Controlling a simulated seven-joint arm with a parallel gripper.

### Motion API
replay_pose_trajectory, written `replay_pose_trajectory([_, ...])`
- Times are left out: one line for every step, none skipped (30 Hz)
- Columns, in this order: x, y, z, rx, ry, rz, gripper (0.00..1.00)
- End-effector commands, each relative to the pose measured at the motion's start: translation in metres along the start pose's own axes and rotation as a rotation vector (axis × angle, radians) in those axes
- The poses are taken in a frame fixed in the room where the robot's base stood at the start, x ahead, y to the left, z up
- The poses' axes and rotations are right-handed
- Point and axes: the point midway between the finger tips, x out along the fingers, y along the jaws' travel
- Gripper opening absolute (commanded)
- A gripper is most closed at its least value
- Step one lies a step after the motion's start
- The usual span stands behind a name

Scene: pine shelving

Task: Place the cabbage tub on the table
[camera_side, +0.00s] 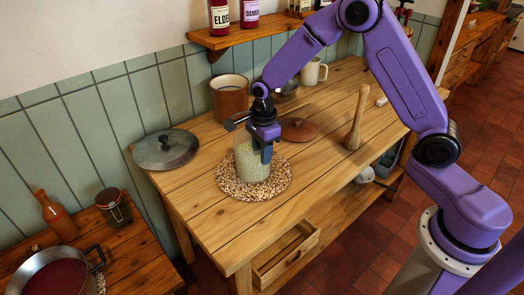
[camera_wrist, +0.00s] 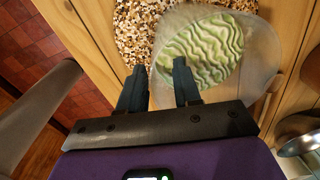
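The cabbage tub (camera_side: 251,160) is a clear tub with pale green, wavy cabbage inside. It stands upright on a round speckled cork mat (camera_side: 226,184) on the pine table (camera_side: 213,222). In the wrist view the tub (camera_wrist: 205,50) has the mat (camera_wrist: 124,30) behind it to the left. My gripper (camera_side: 264,155) points down at the tub's right side. In the wrist view its two fingers (camera_wrist: 160,72) are apart, with the tub's near-left wall seemingly between them. I cannot tell whether they touch the wall. Part of the tub is hidden by the gripper.
A brown crock (camera_side: 230,98), a terracotta lid (camera_side: 298,129), a white mug (camera_side: 314,72) and a wooden pestle (camera_side: 355,120) stand behind and right. The table's front is clear above an open drawer (camera_side: 286,255).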

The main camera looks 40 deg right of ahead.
Motion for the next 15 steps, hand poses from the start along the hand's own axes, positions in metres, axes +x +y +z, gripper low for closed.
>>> replay_pose_trajectory([-0.001,0.0,0.0,0.0,0.0,0.0,0.33])
replay_pose_trajectory([-0.001,0.0,0.0,0.0,0.0,-0.001,0.33])
replay_pose_trajectory([-0.003,0.0,0.0,0.001,-0.001,-0.001,0.33])
replay_pose_trajectory([-0.005,-0.001,0.0,0.001,-0.001,-0.002,0.33])
replay_pose_trajectory([-0.008,-0.001,0.0,0.001,-0.002,-0.003,0.33])
replay_pose_trajectory([-0.012,-0.001,0.001,0.0,-0.002,-0.004,0.33])
replay_pose_trajectory([-0.016,-0.001,0.001,0.0,-0.002,-0.003,0.33])
replay_pose_trajectory([-0.021,-0.001,0.001,0.001,-0.003,-0.005,0.33])
replay_pose_trajectory([-0.027,-0.001,0.0,0.001,-0.003,-0.005,0.33])
replay_pose_trajectory([-0.033,-0.001,0.0,0.001,-0.003,-0.005,0.33])
replay_pose_trajectory([-0.039,-0.001,0.001,0.001,-0.004,-0.006,0.33])
replay_pose_trajectory([-0.048,-0.001,0.001,0.001,-0.004,-0.007,0.33])
replay_pose_trajectory([-0.054,-0.001,0.001,0.002,-0.003,-0.005,0.33])
replay_pose_trajectory([-0.06,-0.001,0.001,0.002,-0.004,-0.007,0.33])
replay_pose_trajectory([-0.068,-0.001,0.001,0.001,-0.003,-0.006,0.33])
